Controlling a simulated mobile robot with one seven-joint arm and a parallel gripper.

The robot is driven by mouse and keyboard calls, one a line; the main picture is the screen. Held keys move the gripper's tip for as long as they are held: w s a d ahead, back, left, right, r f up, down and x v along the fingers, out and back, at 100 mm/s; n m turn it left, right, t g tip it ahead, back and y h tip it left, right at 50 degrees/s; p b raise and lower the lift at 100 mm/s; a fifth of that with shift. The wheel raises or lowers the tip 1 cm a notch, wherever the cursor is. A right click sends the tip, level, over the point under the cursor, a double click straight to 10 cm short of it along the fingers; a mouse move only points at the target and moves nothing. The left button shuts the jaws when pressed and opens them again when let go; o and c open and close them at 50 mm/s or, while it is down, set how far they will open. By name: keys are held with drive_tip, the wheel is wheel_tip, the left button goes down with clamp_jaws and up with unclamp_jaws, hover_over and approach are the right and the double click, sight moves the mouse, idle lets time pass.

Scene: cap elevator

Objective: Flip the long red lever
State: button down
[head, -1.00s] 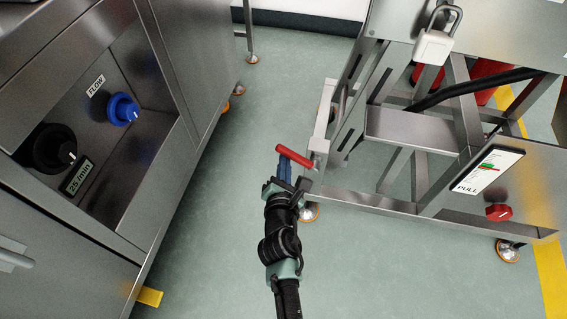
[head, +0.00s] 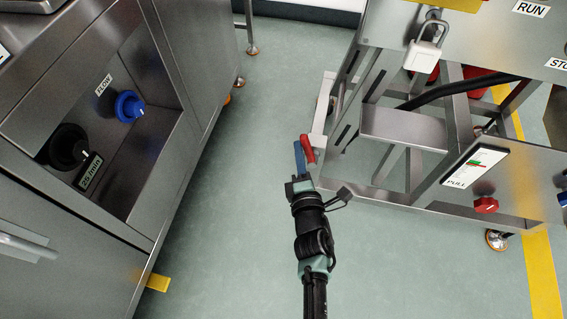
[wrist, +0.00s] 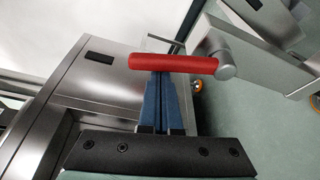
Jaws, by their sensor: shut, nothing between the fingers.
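The long red lever (head: 307,149) sticks out from the left end of the metal frame on the right in the head view. It now points up and toward the camera side. In the wrist view the red lever (wrist: 172,63) lies across the picture, joined at its right end to a round metal pivot (wrist: 222,58). My gripper (head: 299,146) is shut and empty, its blue fingers just left of the lever in the head view. In the wrist view the fingertips (wrist: 161,78) meet the lever's underside in the picture; I cannot tell if they touch.
The metal frame (head: 405,125) carries a padlock (head: 424,52), a PULL gauge (head: 474,165) and a red knob (head: 486,205). A steel cabinet with a blue FLOW knob (head: 129,106) and a black knob (head: 68,147) stands at left. Green floor (head: 215,215) lies free between them.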

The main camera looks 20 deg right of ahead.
drive_tip(key=shift+s+d+r+m+t+b, duration=0.25)
drive_tip(key=shift+d+m, duration=0.2)
drive_tip(key=shift+m, duration=0.3)
drive_tip(key=shift+s+d+r+m+t+b, duration=0.15)
drive_tip(key=shift+s+d+m+t, duration=0.2)
drive_tip(key=shift+m, duration=0.4)
drive_tip(key=shift+d, duration=0.15)
